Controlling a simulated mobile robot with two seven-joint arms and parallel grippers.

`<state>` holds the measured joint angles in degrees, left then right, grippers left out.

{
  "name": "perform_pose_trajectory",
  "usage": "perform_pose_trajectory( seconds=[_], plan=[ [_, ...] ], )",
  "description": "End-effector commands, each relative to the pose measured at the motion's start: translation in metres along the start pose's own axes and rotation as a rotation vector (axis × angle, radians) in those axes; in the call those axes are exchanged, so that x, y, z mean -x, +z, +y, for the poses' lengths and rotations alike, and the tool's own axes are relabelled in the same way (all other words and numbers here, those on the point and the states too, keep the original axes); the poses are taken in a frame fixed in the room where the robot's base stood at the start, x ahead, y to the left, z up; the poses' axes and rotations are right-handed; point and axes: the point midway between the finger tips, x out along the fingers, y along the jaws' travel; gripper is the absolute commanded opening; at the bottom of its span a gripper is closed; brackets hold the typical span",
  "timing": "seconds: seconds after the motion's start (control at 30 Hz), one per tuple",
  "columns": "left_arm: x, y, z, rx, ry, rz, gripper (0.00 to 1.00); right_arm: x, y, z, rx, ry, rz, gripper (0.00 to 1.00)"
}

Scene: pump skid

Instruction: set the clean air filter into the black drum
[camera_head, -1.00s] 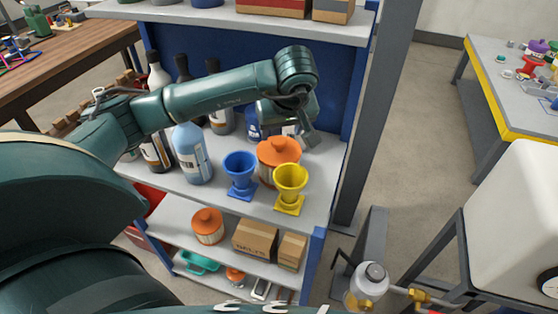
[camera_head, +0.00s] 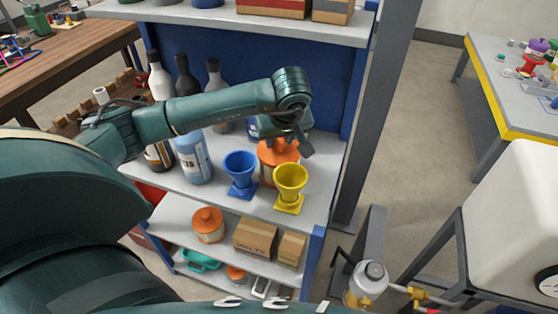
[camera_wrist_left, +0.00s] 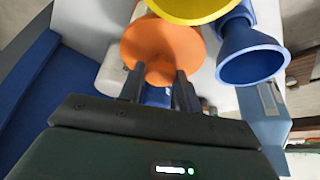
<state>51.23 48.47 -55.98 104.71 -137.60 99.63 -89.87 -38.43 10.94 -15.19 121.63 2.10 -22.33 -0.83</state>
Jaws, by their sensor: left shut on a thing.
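An orange-capped filter (camera_head: 267,170) stands on the middle shelf, behind the blue and yellow funnels. Its wide orange cap (camera_wrist_left: 190,45) shows in the left wrist view. My left gripper (camera_head: 287,146) is over the cap from above, its fingers (camera_wrist_left: 159,80) shut on the small knob at the cap's middle. Most of the filter's body is hidden by the cap, the gripper and the funnels. A second orange-capped filter (camera_head: 208,225) with a tan body stands on the shelf below. I cannot tell which is clean by looks. I see no black drum. My right gripper is out of view.
The blue funnel (camera_head: 240,172) and yellow funnel (camera_head: 290,184) stand close in front of the held filter. Several bottles, one blue (camera_head: 194,157), stand to the left. The upper shelf (camera_head: 215,17) and a grey post (camera_head: 372,110) bound the space. Open floor (camera_head: 425,130) lies right.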

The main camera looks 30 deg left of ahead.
Motion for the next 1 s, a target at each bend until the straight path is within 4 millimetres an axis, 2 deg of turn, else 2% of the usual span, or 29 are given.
perform_pose_trajectory(
  seconds=[0.03,0.27,0.77,1.0],
  plan=[
    [0.000,0.000,0.000,0.000,0.000,0.000,0.18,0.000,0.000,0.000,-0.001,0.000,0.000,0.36],
    [0.000,0.000,0.000,0.000,0.000,0.000,0.00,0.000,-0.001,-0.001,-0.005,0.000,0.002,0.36],
    [0.006,-0.006,-0.003,0.007,-0.002,0.003,0.00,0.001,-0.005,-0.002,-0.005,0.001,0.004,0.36],
    [0.042,-0.029,-0.008,0.017,-0.005,0.004,0.00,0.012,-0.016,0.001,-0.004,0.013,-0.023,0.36]
  ],
)
